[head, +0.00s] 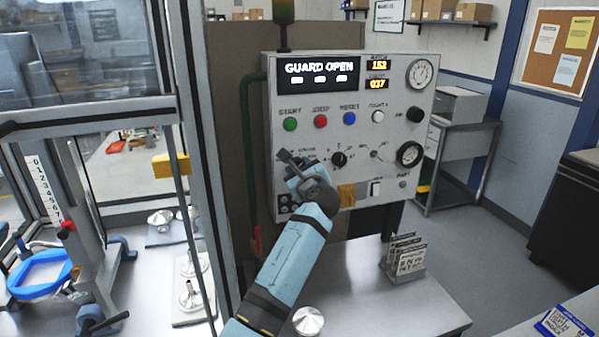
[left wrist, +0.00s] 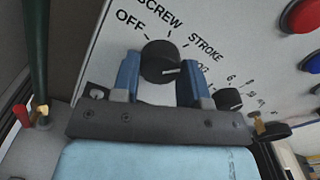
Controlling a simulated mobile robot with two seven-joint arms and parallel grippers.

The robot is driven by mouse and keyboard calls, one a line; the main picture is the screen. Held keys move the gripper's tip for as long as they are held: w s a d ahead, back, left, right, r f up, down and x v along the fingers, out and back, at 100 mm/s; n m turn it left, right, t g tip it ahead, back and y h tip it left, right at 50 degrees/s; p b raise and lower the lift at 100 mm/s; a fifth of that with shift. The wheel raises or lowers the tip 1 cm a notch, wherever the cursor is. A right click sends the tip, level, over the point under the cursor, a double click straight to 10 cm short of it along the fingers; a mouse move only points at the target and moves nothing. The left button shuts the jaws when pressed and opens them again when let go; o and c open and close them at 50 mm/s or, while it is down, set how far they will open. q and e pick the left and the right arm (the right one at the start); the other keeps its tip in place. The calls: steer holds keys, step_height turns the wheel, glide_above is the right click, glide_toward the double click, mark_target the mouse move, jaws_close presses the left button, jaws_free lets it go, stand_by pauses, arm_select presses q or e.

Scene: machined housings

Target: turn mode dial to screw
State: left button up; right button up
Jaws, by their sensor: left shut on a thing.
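The mode dial (left wrist: 160,62) is a black round knob on the grey panel, with OFF, SCREW and STROKE printed around its upper side in the left wrist view. A further label at its right is partly hidden by a finger. The dial's white mark points right, toward that label, away from SCREW. My left gripper (head: 296,164) is at the panel's lower left, its blue fingers on both sides of the dial, shut on it. In the head view the gripper mostly hides the dial. My right gripper is not in view.
The control panel (head: 395,140) carries green, red and blue buttons, gauges and a display reading GUARD OPEN. A smaller black knob (left wrist: 229,98) sits close right of my gripper. A card holder (head: 403,262) stands on the table below.

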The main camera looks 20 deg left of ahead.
arm_select(q)
steer(key=shift+r+n+b, duration=0.1)
steer(key=shift+n+b, duration=3.5)
steer(key=shift+n, duration=2.7)
steer(key=shift+r, duration=0.1)
steer(key=o, duration=0.7)
steer(key=shift+c, duration=0.2)
steer(key=shift+o, duration=1.3)
steer(key=shift+w, duration=0.1)
steer(key=shift+f, duration=0.2)
